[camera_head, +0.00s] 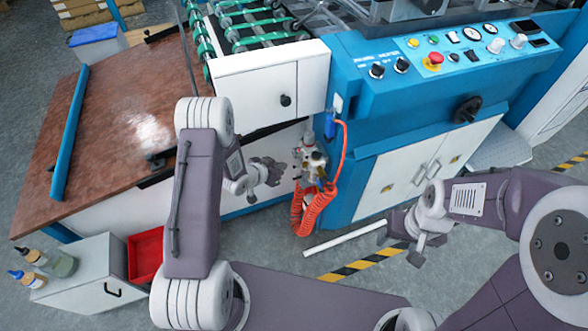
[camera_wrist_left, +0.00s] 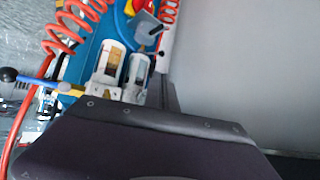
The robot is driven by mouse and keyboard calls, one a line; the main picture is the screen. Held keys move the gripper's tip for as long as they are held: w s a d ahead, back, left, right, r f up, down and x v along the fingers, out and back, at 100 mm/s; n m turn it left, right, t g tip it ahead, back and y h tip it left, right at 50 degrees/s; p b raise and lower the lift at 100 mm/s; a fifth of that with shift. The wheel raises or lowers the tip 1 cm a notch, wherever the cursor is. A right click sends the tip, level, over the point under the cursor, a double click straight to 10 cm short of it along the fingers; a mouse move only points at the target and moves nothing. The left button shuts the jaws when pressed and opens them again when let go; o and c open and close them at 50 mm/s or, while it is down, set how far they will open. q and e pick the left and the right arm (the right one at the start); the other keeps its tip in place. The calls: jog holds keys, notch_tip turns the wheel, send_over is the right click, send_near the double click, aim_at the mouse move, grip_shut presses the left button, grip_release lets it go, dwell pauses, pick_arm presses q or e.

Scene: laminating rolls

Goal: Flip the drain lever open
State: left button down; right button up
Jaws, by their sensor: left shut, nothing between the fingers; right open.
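The air filter unit (camera_head: 312,165) is mounted on the blue machine's side, above a coiled red hose. In the left wrist view it shows as two clear bowls with white guards (camera_wrist_left: 112,65). A thin blue and yellow bar with a black ball end (camera_wrist_left: 8,75) sticks out to the left below the bowls; I cannot tell for sure whether it is the drain lever. My left gripper (camera_head: 272,172) is shut and empty, just left of the unit and apart from it. Its dark body fills the bottom of the wrist view and hides what lies beneath. My right gripper (camera_head: 403,245) is open and empty, low in front of the cabinet.
The coiled red hose (camera_head: 305,212) hangs close to the unit. The blue machine (camera_head: 350,110) and its white cabinet doors (camera_head: 400,185) stand behind. A brown table (camera_head: 105,125) is at left, with a grey cabinet (camera_head: 85,280) and red bin (camera_head: 146,256) below. A white tube (camera_head: 345,238) lies on the floor.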

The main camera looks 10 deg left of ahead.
aim_at(294, 166)
pick_arm(q)
jog(key=shift+r, duration=0.15)
jog(key=shift+b+x, duration=1.65)
jog(key=shift+x, duration=3.35)
